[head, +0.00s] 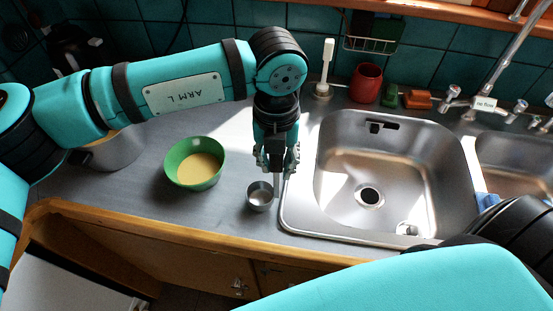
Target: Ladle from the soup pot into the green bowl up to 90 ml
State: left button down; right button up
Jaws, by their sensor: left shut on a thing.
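My left gripper (277,168) points down beside the sink and is shut on the upright handle of a ladle. The ladle's small metal cup (260,197) hangs low over the counter, between the green bowl and the sink; whether it touches the counter or holds any soup I cannot tell. The green bowl (176,172) stands to the left of the ladle with tan soup in it. A metal pot (118,153) with a dark handle, seemingly the soup pot, stands farther left, mostly hidden behind my left arm; its contents are hidden. My right gripper is out of view.
A steel sink (335,185) with taps takes up the right side. A red cup (365,83), a white brush (325,70) and sponges (417,98) stand behind it. The wooden counter edge (150,233) runs along the front. Bare counter surrounds the bowl.

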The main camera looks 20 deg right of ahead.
pick_arm(q)
jog(key=c, duration=1)
grip_release()
jog(key=shift+r+p, duration=1.3)
jog(key=shift+r, duration=3.2)
jog(key=shift+s+f, duration=0.1)
